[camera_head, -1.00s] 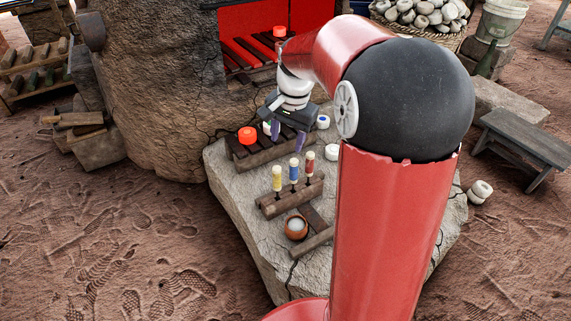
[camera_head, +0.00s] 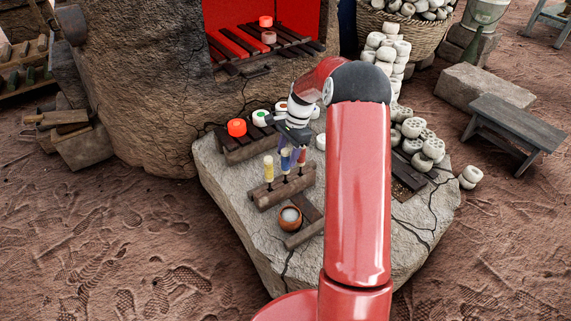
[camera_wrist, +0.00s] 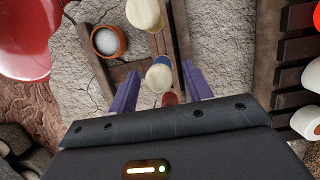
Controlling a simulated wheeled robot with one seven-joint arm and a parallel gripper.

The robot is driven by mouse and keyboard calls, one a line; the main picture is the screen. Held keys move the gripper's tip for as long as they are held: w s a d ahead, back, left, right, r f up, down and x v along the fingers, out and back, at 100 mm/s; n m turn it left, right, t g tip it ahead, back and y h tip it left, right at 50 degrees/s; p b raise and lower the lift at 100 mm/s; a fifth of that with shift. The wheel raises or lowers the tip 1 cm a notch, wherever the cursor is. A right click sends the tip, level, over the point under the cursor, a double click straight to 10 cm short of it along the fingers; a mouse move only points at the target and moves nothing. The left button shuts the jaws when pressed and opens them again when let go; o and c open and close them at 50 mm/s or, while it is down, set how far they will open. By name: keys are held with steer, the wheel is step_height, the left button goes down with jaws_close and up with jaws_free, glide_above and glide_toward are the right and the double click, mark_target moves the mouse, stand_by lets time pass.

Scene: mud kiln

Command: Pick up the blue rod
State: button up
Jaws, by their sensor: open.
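The blue rod (camera_head: 286,163) stands upright in the wooden rack (camera_head: 268,198) on the stone slab, between the yellow rod (camera_head: 269,170) and the red rod (camera_head: 301,158). My gripper (camera_head: 291,157) is open above the rack at the blue and red rods. In the wrist view, the purple fingers of my gripper (camera_wrist: 160,70) are spread to either side of the blue rod (camera_wrist: 159,61), with its pale top between them. The red rod (camera_wrist: 170,97) shows partly at the edge of my gripper's body. I cannot tell whether a finger touches the rods.
A small bowl of white stuff (camera_head: 290,218) stands in front of the rack. Behind it, a slatted wooden rack (camera_head: 238,152) holds a glowing orange piece (camera_head: 236,127) and pale pieces. The kiln (camera_head: 150,80) rises at the back. Pale pierced blocks (camera_head: 412,128) are stacked at right.

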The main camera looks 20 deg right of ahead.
mark_target(284, 160)
steer(key=x, duration=0.3)
steer(key=shift+a+f, duration=0.15)
steer(key=shift+c, duration=0.2)
jaws_close()
steer(key=shift+w, duration=0.1)
step_height(284, 160, up, 20)
steer(key=p, duration=0.2)
stand_by(0.4)
steer(key=shift+p, duration=0.3)
stand_by(0.4)
